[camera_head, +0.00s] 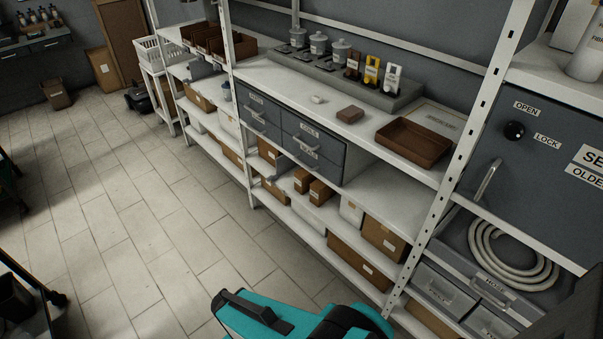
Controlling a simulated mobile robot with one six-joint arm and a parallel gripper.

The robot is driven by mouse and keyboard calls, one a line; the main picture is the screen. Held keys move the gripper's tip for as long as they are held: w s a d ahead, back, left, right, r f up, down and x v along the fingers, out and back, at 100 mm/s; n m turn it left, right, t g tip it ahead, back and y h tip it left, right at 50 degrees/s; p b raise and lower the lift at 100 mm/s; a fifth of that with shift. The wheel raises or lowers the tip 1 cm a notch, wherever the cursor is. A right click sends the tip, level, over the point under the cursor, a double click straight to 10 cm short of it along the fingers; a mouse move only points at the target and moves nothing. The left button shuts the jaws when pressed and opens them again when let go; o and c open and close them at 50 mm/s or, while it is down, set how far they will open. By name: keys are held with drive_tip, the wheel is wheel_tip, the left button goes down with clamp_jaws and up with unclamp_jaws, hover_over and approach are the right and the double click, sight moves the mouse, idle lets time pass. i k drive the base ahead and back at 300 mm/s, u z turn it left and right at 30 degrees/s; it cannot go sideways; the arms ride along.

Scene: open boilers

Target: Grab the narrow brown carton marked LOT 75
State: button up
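Several brown cartons with small pale labels stand on the shelves under the worktop, and no label is legible enough to pick out LOT 75. Two small narrow cartons, one (302,180) beside the other (320,193), stand below the drawer unit. Another narrow carton (267,151) is left of them, partly hidden by the drawers. Larger cartons stand at the right, one (384,238) on the middle shelf and a long one (356,258) lower down. My teal arm shows at the bottom edge, apart from the shelves; my gripper's fingertips do not show.
A grey drawer unit (292,128) hangs under the worktop. A white upright post (462,160) stands right of the cartons. A brown tray (413,142) sits on the worktop. A coiled hose (512,262) lies at the right. The tiled floor (110,220) at the left is clear.

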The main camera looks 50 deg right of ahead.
sight(303, 179)
drive_tip(key=u, duration=0.05)
drive_tip(key=i, duration=1)
drive_tip(key=u, duration=0.3)
